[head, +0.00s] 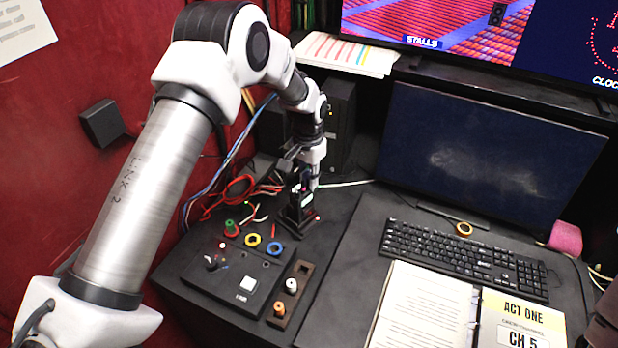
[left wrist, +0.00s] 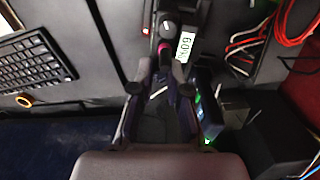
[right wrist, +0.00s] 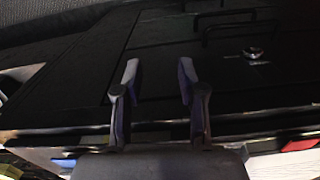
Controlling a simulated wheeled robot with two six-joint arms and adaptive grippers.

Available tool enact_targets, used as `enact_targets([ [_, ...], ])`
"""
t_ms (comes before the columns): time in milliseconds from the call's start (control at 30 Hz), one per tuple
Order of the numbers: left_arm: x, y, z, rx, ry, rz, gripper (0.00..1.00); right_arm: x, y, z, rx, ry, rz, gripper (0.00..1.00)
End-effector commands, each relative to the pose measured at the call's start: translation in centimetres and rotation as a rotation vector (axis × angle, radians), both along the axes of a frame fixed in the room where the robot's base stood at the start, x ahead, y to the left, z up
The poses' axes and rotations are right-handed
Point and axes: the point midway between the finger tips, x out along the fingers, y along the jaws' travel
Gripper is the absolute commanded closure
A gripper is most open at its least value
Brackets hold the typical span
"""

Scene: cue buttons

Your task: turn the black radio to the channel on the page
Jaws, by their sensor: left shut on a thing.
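The black radio (head: 297,212) stands upright at the back of the left desk, largely hidden by my left gripper (head: 305,178). In the left wrist view the radio's top shows a dark knob (left wrist: 167,27), a small lit display (left wrist: 184,46) with sideways digits I cannot read surely, and a pink part at the fingertips. My left gripper (left wrist: 160,78) is shut on the radio from above; which part it grips is hard to tell. The page (head: 521,322) in the open binder reads "ACT ONE" and "CH 5". My right gripper (right wrist: 158,85) is open and empty above a dark surface.
A control box (head: 232,275) with coloured rings and a white button lies in front of the radio. A strip with knobs (head: 293,296) is beside it. Red cables (head: 235,190) lie left of the radio. A keyboard (head: 465,258) and a dark monitor (head: 485,155) are to the right.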

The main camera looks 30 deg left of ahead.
Motion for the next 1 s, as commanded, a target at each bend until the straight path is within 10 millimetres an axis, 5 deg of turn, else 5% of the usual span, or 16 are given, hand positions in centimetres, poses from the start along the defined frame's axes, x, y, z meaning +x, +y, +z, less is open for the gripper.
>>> enact_targets([
  [300, 0.03, 0.01, -0.17, 0.000, 0.001, -0.350, 1.00, 0.00, 0.00, -0.96, 0.000, 0.000, 0.000, 0.60],
  [633, 0.01, 0.01, -0.09, 0.000, 0.001, -0.397, 1.00, -0.01, 0.00, -0.93, 0.000, 0.000, 0.000, 0.60],
  [700, 0.01, 0.01, -0.10, -0.001, 0.002, -0.396, 0.63, -0.01, 0.00, -0.93, 0.000, 0.000, 0.000, 0.60],
  [733, 0.02, 0.01, -0.09, 0.000, 0.001, -0.396, 0.58, -0.01, 0.00, -0.93, 0.000, 0.000, 0.000, 0.60],
  [1000, 0.04, 0.01, -0.02, 0.000, 0.000, -0.395, 0.58, -0.01, 0.00, -0.92, 0.000, 0.000, 0.000, 0.60],
])
